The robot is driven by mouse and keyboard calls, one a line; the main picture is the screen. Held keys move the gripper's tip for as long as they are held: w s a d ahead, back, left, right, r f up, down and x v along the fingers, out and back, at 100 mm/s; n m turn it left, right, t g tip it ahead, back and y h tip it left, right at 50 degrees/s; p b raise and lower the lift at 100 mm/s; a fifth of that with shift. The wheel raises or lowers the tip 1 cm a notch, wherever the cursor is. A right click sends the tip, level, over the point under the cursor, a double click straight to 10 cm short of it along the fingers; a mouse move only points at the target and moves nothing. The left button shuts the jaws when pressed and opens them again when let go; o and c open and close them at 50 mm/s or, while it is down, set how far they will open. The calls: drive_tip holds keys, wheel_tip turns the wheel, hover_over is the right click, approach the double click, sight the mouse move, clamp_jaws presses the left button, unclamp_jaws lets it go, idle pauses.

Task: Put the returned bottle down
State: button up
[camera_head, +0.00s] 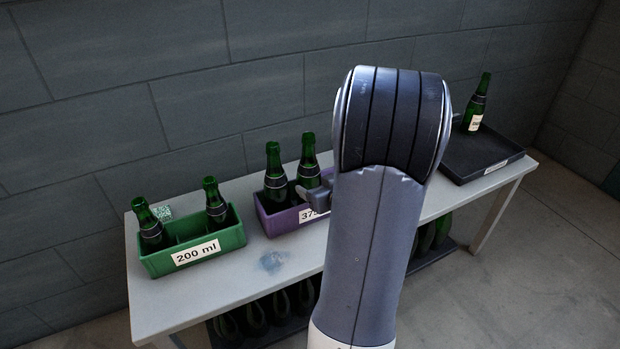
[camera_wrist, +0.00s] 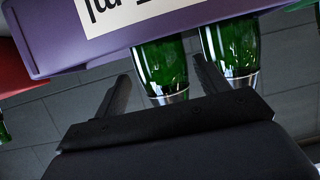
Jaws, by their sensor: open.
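A purple crate (camera_head: 268,222) stands mid-table with two dark green bottles, a left one (camera_head: 275,177) and a right one (camera_head: 308,163). Its label reads "375", the rest hidden by my arm. My gripper (camera_head: 305,193) is open at the right bottle. In the wrist view, which is upside down, my gripper's fingers (camera_wrist: 163,85) lie either side of that bottle (camera_wrist: 163,66); whether they touch it I cannot tell. The other bottle (camera_wrist: 232,50) is beside it, outside the fingers. A green bottle with a white label (camera_head: 476,107) stands on a black tray (camera_head: 490,168) at right.
A green crate (camera_head: 205,259) labelled "200 ml" holds two bottles at the table's left. A red thing (camera_wrist: 12,70) shows at the wrist view's left edge. Several bottles (camera_head: 255,317) sit under the table (camera_head: 160,312). My arm hides the table between the purple crate and tray.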

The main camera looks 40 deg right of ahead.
drive_tip(key=p+v, duration=0.1)
drive_tip(key=v, duration=0.6)
drive_tip(key=shift+p, duration=0.35)
drive_tip(key=shift+c, duration=0.3)
